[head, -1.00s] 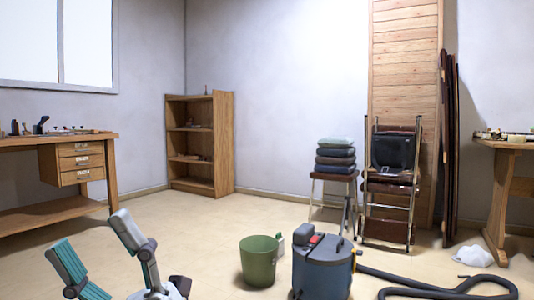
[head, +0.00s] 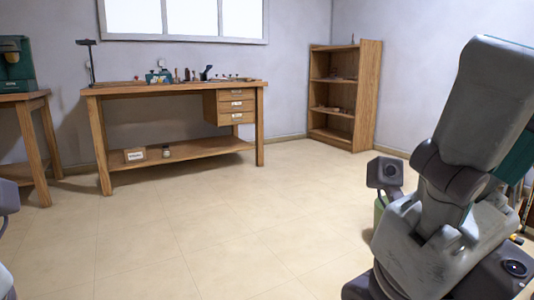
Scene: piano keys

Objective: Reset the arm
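My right gripper (head: 488,105) is very large and close at the right of the head view. One thick grey finger with a teal side stands upright from a pale, scuffed body. A second finger does not show clearly, so I cannot tell how far the gripper is open. I see nothing held in it. At the left edge only small grey-blue slivers show, probably of my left arm. The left gripper's fingers do not show.
A wooden workbench (head: 180,88) with tools and drawers stands against the back wall. A wooden shelf (head: 372,98) is in the corner. A side table (head: 38,97) bears a green machine (head: 14,66). A green bin (head: 379,212) is mostly hidden behind my arm. The middle floor is clear.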

